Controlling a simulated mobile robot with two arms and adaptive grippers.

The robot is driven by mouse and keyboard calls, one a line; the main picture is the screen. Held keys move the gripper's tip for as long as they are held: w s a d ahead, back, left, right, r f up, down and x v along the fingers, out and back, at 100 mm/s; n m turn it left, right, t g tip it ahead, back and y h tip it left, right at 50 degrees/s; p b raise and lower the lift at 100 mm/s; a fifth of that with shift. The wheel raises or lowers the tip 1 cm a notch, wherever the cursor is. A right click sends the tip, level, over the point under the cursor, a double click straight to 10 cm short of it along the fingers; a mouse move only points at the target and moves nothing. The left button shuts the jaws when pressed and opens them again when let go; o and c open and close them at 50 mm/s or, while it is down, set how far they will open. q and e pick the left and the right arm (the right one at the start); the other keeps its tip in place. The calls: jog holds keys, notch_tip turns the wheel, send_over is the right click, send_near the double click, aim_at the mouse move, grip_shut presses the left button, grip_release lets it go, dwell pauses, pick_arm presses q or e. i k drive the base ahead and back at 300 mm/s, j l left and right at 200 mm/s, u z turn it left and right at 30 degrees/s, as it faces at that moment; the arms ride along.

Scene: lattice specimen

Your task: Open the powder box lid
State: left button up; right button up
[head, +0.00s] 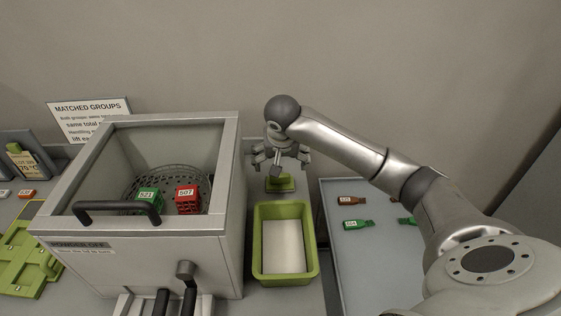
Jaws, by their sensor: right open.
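The powder box (150,262) is a large grey box at the left of the head view, with a label on its front. Its lid frame (232,160) lies level on top, with a black bar handle (118,207) at the front edge. I cannot tell whether a clear pane fills the frame. Inside, a green lattice block (148,197) and a red lattice block (187,199) sit on a round perforated tray. My right gripper (278,172) is open and empty behind the box's right side, apart from the handle, above a small green object (281,184).
A green tray (257,262) with a pale liner stands right of the box. A grey table (350,265) at right holds several small tagged pieces. A sign (92,118) stands behind; a green fixture (25,258) lies left.

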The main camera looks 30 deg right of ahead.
aim_at(47, 222)
jog(key=k+j, duration=1.2)
jog(key=k, duration=0.1)
